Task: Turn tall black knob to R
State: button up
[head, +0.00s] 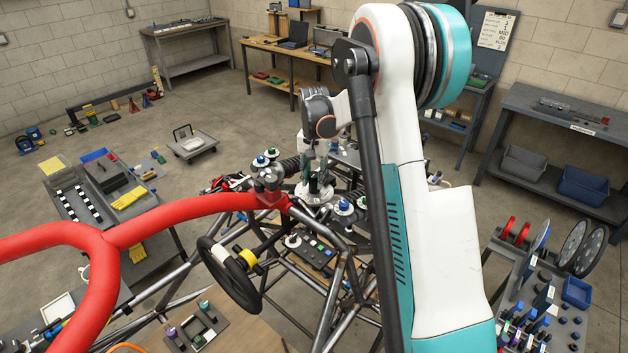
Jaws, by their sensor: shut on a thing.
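My gripper (318,176) points down at a round white dial plate (314,193) on the tube chassis, in the middle of the head view. It is shut on what appears to be the tall black knob that stands up from this plate. The fingers hide most of the knob, and it is too small to tell which mark it points at. The letters on the plate cannot be read from here.
A red padded tube (180,217) and a steering wheel (229,275) lie to the left. Parts trays (540,300) stand at the right.

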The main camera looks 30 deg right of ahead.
aim_at(314, 175)
jog(key=n+b, duration=0.3)
jog(key=n, duration=0.2)
jog(key=shift+n, duration=0.3)
dwell(0.4)
jog(key=o, duration=1.1)
notch_tip(314, 175, up, 12)
dwell(0.3)
